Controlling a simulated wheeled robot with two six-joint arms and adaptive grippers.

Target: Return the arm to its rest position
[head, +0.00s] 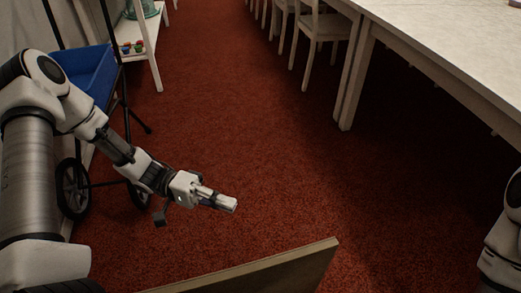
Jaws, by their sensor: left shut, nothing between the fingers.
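My left arm (122,152) comes in from the left, bent at the elbow, and reaches toward the lower middle of the head view. My left gripper (225,203) is shut and empty, held over the red carpet. It touches nothing that I can see. Part of my right arm (505,240) shows at the right edge. Its gripper is out of the picture.
A wooden board edge (270,268) lies at the bottom. A wheeled cart with a blue bin (88,72) stands behind my left arm. A white shelf (143,42) is beyond it. A long white table (450,45) and chairs (322,27) line the right. The carpet (240,110) between is clear.

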